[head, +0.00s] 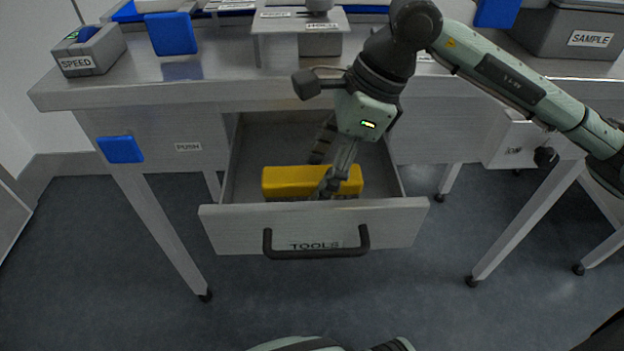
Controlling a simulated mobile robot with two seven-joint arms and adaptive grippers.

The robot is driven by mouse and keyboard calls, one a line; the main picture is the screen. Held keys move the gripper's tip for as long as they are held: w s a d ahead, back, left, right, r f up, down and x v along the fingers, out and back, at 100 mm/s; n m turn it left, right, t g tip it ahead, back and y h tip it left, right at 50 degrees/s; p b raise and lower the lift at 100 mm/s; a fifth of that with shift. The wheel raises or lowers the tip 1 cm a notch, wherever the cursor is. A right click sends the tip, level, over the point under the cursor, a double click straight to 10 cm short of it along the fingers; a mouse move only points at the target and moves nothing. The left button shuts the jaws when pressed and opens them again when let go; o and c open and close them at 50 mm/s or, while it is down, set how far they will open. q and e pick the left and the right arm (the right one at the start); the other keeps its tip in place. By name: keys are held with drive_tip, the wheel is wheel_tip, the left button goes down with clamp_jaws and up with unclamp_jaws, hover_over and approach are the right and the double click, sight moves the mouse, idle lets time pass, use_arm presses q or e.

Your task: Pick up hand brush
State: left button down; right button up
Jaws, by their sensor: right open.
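The hand brush, a yellow block (290,181) with dark bristles just showing beneath it, lies in the open drawer (222,219) labelled TOOLS, close behind the drawer front. My right gripper (322,172) points down into the drawer at the brush's right half. Its fingers are open; one comes down in front of the yellow block and the other is behind it. I cannot tell whether the fingers touch the brush. The brush's underside is mostly hidden by the drawer front. My left gripper is not in view.
The drawer hangs out under a metal table (150,90). A black handle (316,252) is on its front. A blue push pad (120,149) is at the left. On the table are a SPEED box (90,62) and a grey SAMPLE bin (560,38). The floor in front is clear.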

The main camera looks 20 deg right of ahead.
sight(317, 173)
drive_tip(key=shift+x, duration=0.8)
drive_tip(key=shift+c, duration=0.5)
drive_tip(key=c, duration=1.2)
drive_tip(key=shift+r, duration=0.1)
wheel_tip(317, 173, up, 10)
drive_tip(key=shift+f, duration=0.1)
